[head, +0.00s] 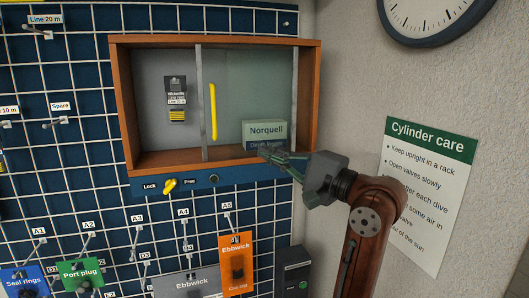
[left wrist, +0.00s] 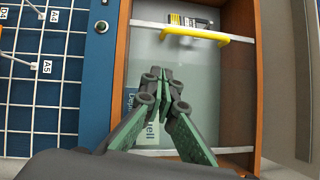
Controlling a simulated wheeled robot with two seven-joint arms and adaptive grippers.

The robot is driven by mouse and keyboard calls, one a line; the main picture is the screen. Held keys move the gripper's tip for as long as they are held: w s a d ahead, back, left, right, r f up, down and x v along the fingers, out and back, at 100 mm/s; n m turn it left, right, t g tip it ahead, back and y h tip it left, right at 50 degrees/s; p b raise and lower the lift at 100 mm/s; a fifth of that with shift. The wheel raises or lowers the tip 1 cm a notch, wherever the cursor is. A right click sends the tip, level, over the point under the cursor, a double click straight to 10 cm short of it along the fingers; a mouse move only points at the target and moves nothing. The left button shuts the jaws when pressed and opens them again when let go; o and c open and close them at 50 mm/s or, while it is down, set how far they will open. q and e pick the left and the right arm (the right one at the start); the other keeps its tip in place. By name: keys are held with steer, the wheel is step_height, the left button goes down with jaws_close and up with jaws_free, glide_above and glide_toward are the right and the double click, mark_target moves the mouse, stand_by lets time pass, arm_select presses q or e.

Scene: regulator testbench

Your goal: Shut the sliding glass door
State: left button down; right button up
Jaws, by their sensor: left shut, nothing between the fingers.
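The sliding glass door (head: 270,85) covers the right part of a wooden cabinet (head: 308,100); the left part is uncovered. Its upright yellow handle (head: 213,110) stands near the door's left edge. In the left wrist view the glass (left wrist: 205,75) fills the middle and the yellow handle (left wrist: 195,34) is at the top. My left gripper (head: 268,153) is shut and empty, in front of the lower right of the door, apart from the handle. Whether it touches the glass I cannot tell. It also shows in the left wrist view (left wrist: 164,76). My right gripper is not in view.
A Norquell box (head: 265,131) is behind the glass; a dark device (head: 176,92) hangs in the uncovered part. A yellow Lock/Free knob (head: 170,187) is below the cabinet. Hooks and hanging packs are lower on the grid wall. A wall with a Cylinder care poster (head: 430,180) is at right.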

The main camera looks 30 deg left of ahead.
arm_select(q)
steer(key=p, duration=0.1)
glide_toward(229, 142)
step_height(229, 142, up, 2)
steer(key=a, duration=0.3)
steer(key=s+a, duration=0.3)
steer(key=shift+s+r+p, duration=0.1)
steer(key=shift+r+p, duration=0.3)
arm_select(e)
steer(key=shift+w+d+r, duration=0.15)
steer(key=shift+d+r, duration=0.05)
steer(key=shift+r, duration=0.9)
arm_select(q)
steer(key=shift+s, duration=0.1)
